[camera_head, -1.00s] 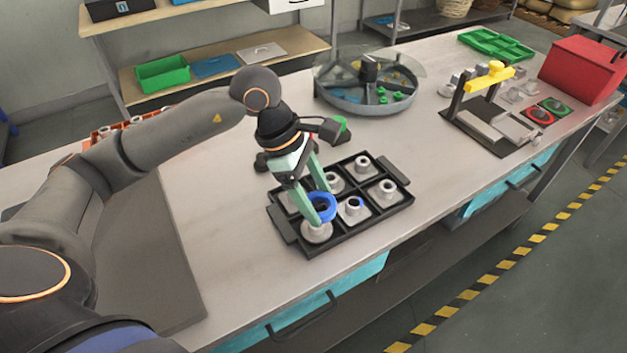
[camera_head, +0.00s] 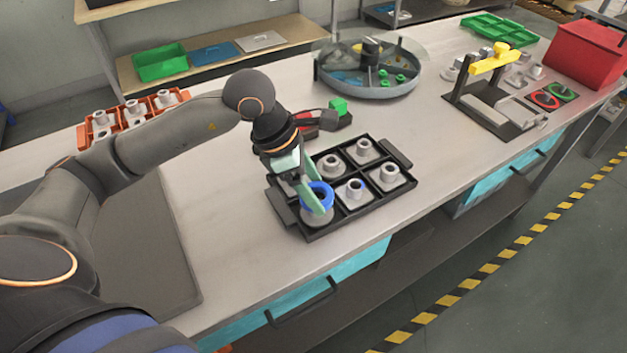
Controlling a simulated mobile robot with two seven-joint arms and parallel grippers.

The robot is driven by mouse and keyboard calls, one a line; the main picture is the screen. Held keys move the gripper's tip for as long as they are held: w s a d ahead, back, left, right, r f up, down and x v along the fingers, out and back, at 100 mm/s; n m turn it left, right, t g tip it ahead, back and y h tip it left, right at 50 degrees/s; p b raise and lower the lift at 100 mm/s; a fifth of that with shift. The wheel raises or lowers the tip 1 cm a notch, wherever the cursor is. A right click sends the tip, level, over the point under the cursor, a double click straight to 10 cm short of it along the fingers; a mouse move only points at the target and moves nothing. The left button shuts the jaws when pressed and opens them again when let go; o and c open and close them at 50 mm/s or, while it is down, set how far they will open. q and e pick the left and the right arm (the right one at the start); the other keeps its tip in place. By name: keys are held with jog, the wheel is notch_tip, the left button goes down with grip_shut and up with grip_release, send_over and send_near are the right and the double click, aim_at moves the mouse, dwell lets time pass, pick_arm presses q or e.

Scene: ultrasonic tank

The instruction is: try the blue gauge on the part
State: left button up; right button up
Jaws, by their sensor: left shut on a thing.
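The blue gauge (camera_head: 322,192) is a ring held in my left gripper (camera_head: 312,198), whose fingers are shut on it. It sits at the top of a grey flanged part (camera_head: 317,218) in the front-left compartment of the black tray (camera_head: 285,213). The ring and fingers hide the part's upper boss, so I cannot tell whether the ring is around it or just above it. Similar grey parts with upright bosses stand in other compartments, among them one beside it (camera_head: 353,192). The back-left compartment is largely hidden by the gripper. My right gripper is out of view.
Behind the tray lies a red and black item with a green block (camera_head: 339,106). An orange tray of parts (camera_head: 83,136) is behind my left arm. A round divided tray (camera_head: 370,90), a yellow-topped fixture (camera_head: 494,62) and a red bin (camera_head: 585,55) stand farther back. The bench right of the tray is clear.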

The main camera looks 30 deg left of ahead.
pick_arm(q)
jog(key=shift+f, duration=0.6)
jog(key=shift+b, duration=0.4)
jog(key=shift+f+b, duration=1.25)
jog(key=shift+f, duration=0.05)
dwell(0.9)
jog(key=shift+f, duration=0.1)
dwell(0.9)
jog(key=shift+r+p, duration=1.6)
jog(key=shift+r, duration=1.05)
